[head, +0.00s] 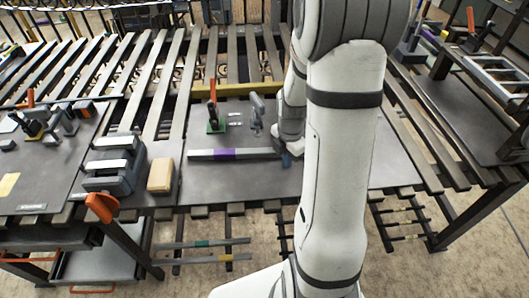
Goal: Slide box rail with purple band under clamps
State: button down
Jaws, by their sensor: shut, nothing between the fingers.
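A long, thin dark rail (255,153) with a purple band (223,154) lies flat on the grey plate, running left to right. A toggle clamp with a red-orange handle (212,90) stands upright on a green base behind the rail. A second, grey clamp (257,110) stands to its right, also behind the rail. The rail lies in front of both clamps, not under them. My gripper (287,158) is low over the plate at the rail's right end, shut and empty. My arm hides part of it, and I cannot tell whether it touches the rail.
A dark grey block fixture (113,165) and a tan block (160,175) stand left of the rail. More rails (205,243) lie on a lower rack. Bare plate (235,180) is free in front of the rail.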

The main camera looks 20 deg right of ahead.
jog(key=shift+w+d, duration=0.25)
jog(key=shift+w, duration=0.7)
jog(key=shift+w+d, duration=0.25)
jog(key=shift+w, duration=0.65)
jog(key=shift+w+d, duration=0.25)
jog(key=shift+w, duration=0.7)
dwell(0.5)
jog(key=shift+s, duration=0.15)
jog(key=shift+s+a, duration=0.2)
jog(key=shift+s, duration=0.35)
jog(key=shift+s+a, duration=0.15)
jog(key=shift+s, duration=0.4)
notch_tip(320, 180, up, 8)
jog(key=p, duration=0.5)
dwell(0.3)
